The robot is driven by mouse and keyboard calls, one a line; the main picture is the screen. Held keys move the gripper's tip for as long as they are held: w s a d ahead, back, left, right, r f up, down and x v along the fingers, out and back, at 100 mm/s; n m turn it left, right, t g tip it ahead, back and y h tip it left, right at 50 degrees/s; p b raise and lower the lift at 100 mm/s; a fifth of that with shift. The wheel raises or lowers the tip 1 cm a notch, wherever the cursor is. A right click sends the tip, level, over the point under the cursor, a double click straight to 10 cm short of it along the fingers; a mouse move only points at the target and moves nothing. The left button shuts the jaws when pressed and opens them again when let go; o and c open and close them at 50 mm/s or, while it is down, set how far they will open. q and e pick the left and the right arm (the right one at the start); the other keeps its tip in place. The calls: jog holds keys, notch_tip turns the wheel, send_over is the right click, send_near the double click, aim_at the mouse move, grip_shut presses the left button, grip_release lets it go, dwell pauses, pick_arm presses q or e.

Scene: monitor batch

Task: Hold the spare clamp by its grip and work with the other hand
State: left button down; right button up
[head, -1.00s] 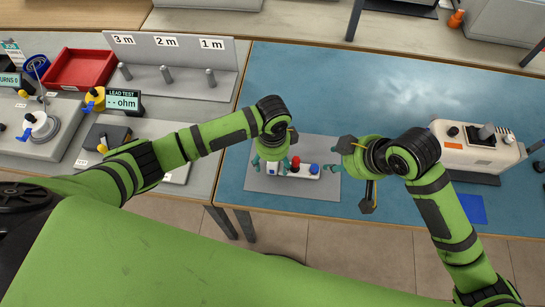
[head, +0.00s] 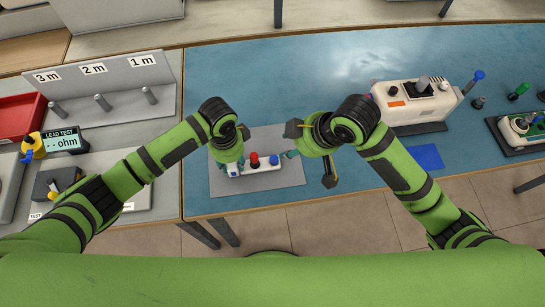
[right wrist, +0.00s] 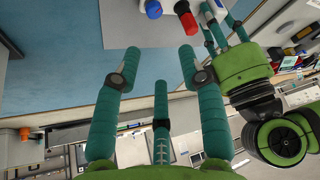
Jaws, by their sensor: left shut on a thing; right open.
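A long white piece with a red knob and a blue knob (head: 263,166) is at the grey mat (head: 285,190); I take it for the spare clamp. My left gripper (head: 229,168) is shut on its left end, and its fingers hide part of it. I cannot tell whether the piece touches the mat. My right gripper (head: 292,154) is open and empty just right of the blue knob. The right wrist view shows its spread fingers (right wrist: 160,68), with the red knob (right wrist: 185,17) and blue knob (right wrist: 153,9) beyond them, apart from them.
A white device (head: 415,101) stands on the blue table top right of the mat, behind a blue square (head: 427,157). A lead test display (head: 64,141), a red tray (head: 18,115) and a stand with pegs (head: 110,85) are on the left bench. The blue surface behind the mat is clear.

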aim_at(274, 158)
jog(key=a+f+n+g+h, duration=0.1)
jog(key=n, duration=0.1)
jog(key=w+a+f+n+g+h, duration=0.1)
jog(key=a+n, duration=0.1)
jog(key=w+a+f+n, duration=0.1)
jog(key=a+f+n, duration=0.1)
jog(key=shift+g+h, duration=0.4)
jog(key=n, duration=0.1)
jog(key=w+f+n+h, duration=0.1)
jog(key=shift+d+n+h, duration=0.25)
jog(key=shift+n+h, duration=0.05)
jog(key=shift+f, duration=3.45)
jog(key=shift+w+r, duration=0.1)
jog(key=shift+r, duration=1.15)
